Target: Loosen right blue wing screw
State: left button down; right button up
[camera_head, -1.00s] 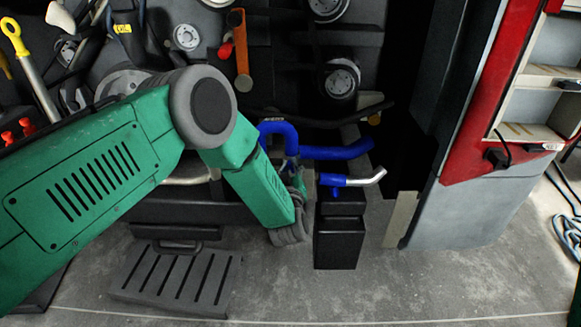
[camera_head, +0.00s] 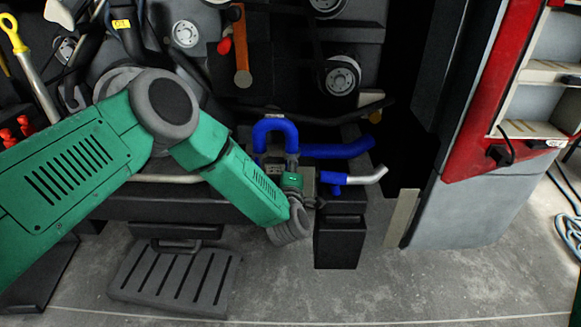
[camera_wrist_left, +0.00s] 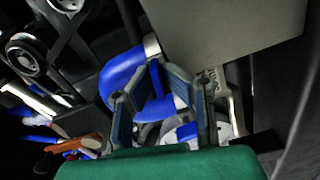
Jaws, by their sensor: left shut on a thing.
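My left gripper (camera_head: 292,164) is at the end of the green arm, its fingers pointing up beside the lower right end of the blue U-shaped hose (camera_head: 274,124). In the left wrist view, the fingers (camera_wrist_left: 160,78) close around a blue part (camera_wrist_left: 158,108), partly hidden behind them. I cannot make out a wing shape, so I cannot tell if this is the right wing screw. A blue hose bend (camera_wrist_left: 118,76) with a metal collar (camera_wrist_left: 151,46) is just left of the fingers. My right gripper is not in view.
A second blue hose (camera_head: 340,150) and a blue fitting with a silver pipe (camera_head: 366,178) lie right of the gripper, above a black box (camera_head: 338,243). A slotted step (camera_head: 175,277) is lower left. A grey panel (camera_wrist_left: 225,35) crowds the fingers in the wrist view.

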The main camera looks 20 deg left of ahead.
pick_arm(q)
jog(key=n, duration=0.2)
jog(key=n+b, duration=0.1)
jog(key=n, duration=0.1)
jog(key=n+b, duration=0.1)
jog(key=shift+w+a+r+n, duration=0.15)
jog(key=shift+w+n, duration=0.1)
jog(key=shift+n, duration=0.15)
jog(key=n+b, duration=0.3)
jog(key=n, duration=0.2)
jog(key=n+b, duration=0.1)
jog(key=n, duration=0.1)
jog(key=n+b, duration=0.1)
jog(key=n, duration=0.1)
jog(key=n+b, duration=0.1)
jog(key=b, duration=0.1)
jog(key=shift+f+n, duration=0.25)
jog(key=shift+n, duration=0.15)
jog(key=shift+n+b, duration=1.5)
jog(key=shift+n, duration=0.4)
jog(key=c, duration=1.7)
grip_release()
jog(key=shift+f, duration=0.15)
